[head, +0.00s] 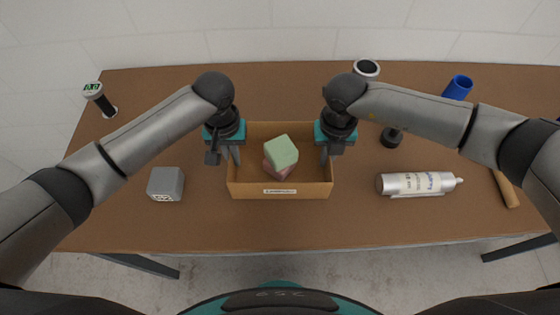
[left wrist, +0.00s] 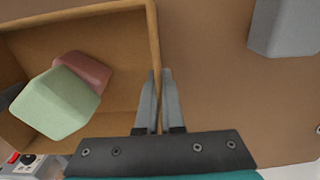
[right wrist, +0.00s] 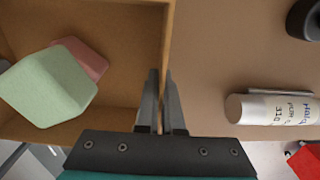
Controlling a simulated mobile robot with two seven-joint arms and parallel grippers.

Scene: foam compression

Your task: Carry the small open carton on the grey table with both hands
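The small open carton (head: 235,188) is tan with a white label on its near wall. It stands at the middle of the table (head: 230,232), which looks brown, not grey. A pale green block (head: 282,151) lies tilted on a reddish block (head: 270,170) inside it. My left gripper (head: 232,158) is at the carton's left wall, with one finger on each side; the wall (left wrist: 153,35) runs between them. My right gripper (head: 325,158) straddles the right wall (right wrist: 168,40) the same way. Both look closed on the walls. I cannot tell whether the carton touches the table.
A grey cube (head: 165,184) lies left of the carton. A silver bottle (head: 418,183) lies to the right, with a black object (head: 391,138) behind it. A blue cylinder (head: 458,87), a white-topped round object (head: 366,69) and a dark device (head: 101,99) stand further back. The front strip is clear.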

